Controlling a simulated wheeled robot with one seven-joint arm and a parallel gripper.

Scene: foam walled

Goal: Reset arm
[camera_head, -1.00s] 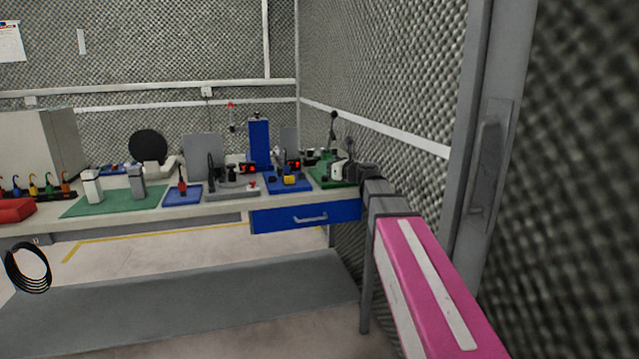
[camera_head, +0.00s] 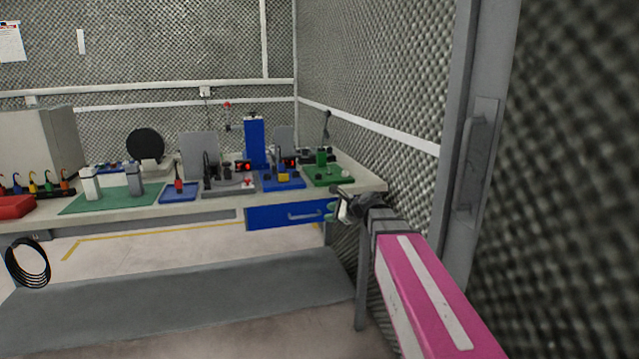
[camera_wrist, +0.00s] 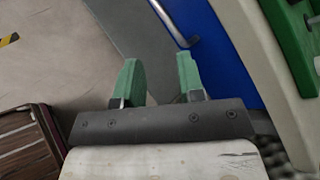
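My gripper (camera_wrist: 159,80) shows in the wrist view with two green fingers spread apart and nothing between them. It points down past the blue drawer front (camera_wrist: 226,45) toward the floor. In the head view my gripper (camera_head: 331,213) is small, at the end of my pink arm, in front of the right end of the workbench (camera_head: 366,184). It is just right of the blue drawer (camera_head: 290,213) and below the bench top.
The bench holds a green mat (camera_head: 112,200), a red bin (camera_head: 12,207), a blue tower (camera_head: 254,143) and several small fixtures. A foam wall with a door handle (camera_head: 470,165) stands close on the right.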

